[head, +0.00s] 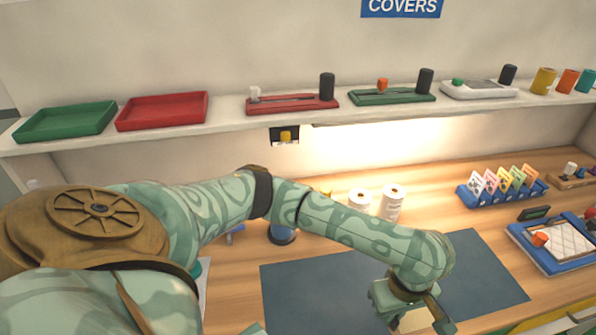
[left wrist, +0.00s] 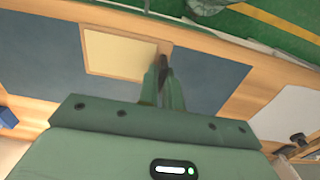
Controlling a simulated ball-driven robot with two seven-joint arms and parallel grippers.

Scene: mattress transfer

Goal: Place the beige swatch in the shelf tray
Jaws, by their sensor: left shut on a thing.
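The beige swatch (left wrist: 120,55) is a flat pale square with a wood-coloured border. In the left wrist view it is over the dark blue mat, with its right edge at my fingertips. My left gripper (left wrist: 162,78) is shut on that edge. In the head view my left gripper (head: 428,318) is low at the right of centre, and only part of the swatch (head: 412,322) shows below it. On the shelf (head: 225,118) stand an empty green tray (head: 66,122) and an empty red tray (head: 162,111). My right gripper is not in view.
The dark mat (head: 320,290) lies on the wooden worktop. White rolls (head: 391,203) stand behind it. A blue card rack (head: 500,189) and a blue-framed tray (head: 556,246) are at the right. Red (head: 292,104) and green (head: 392,97) devices occupy the shelf right of the trays.

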